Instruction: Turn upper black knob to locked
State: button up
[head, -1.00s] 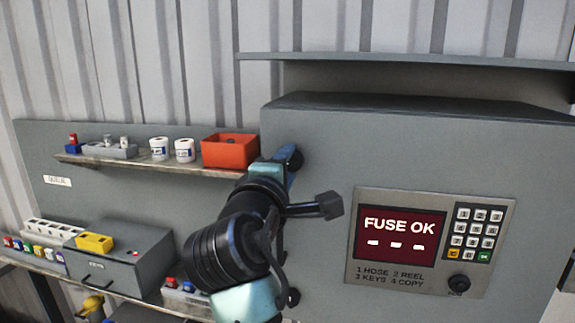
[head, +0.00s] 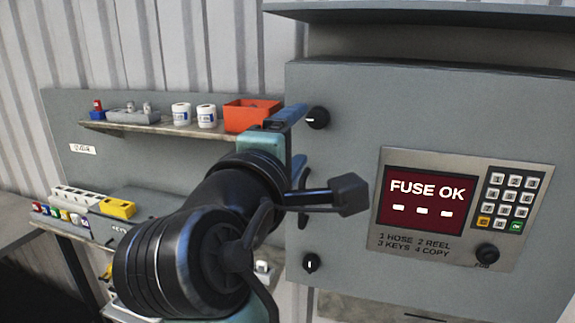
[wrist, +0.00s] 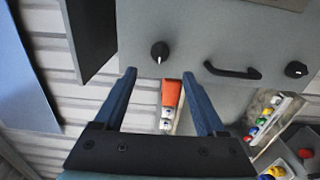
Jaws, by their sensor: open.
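The upper black knob (head: 317,117) is on the grey cabinet door (head: 345,90), near its upper left edge. Its white mark points to the left in the head view. My gripper (head: 291,114) is open just left of this knob in the head view. In the wrist view the two blue fingers of my gripper (wrist: 159,74) stand apart, and the upper knob (wrist: 160,52) shows just beyond the tips, between their lines. I see no contact. The lower black knob (head: 310,263) has a vertical white mark; it also shows in the wrist view (wrist: 296,69).
A black bar handle (wrist: 232,70) lies between the two knobs. A keypad panel (head: 400,240) reads "FUSE OK", with a small black knob (head: 487,252). An orange bin (head: 240,117) and white jars (head: 181,114) stand on a shelf (head: 150,131) left of the cabinet.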

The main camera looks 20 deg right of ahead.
jog(key=v, duration=0.4)
jog(key=shift+b, duration=0.4)
jog(key=s+a+r+m+t+y, duration=0.1)
jog(key=a+r+m+t+y, duration=0.35)
jog(key=a+r+t, duration=0.2)
jog(key=s+a+r+m+t+y, duration=0.4)
jog(key=s+r+m+t+y, duration=0.1)
jog(key=s, duration=0.4)
jog(key=shift+s+a+r+m+t+b, duration=0.3)
jog(key=shift+r+m+t, duration=0.2)
jog(key=shift+m, duration=0.45)
jog(key=shift+w+d+f+y, duration=0.1)
jog(key=shift+w+d+y, duration=0.05)
jog(key=shift+y, duration=0.1)
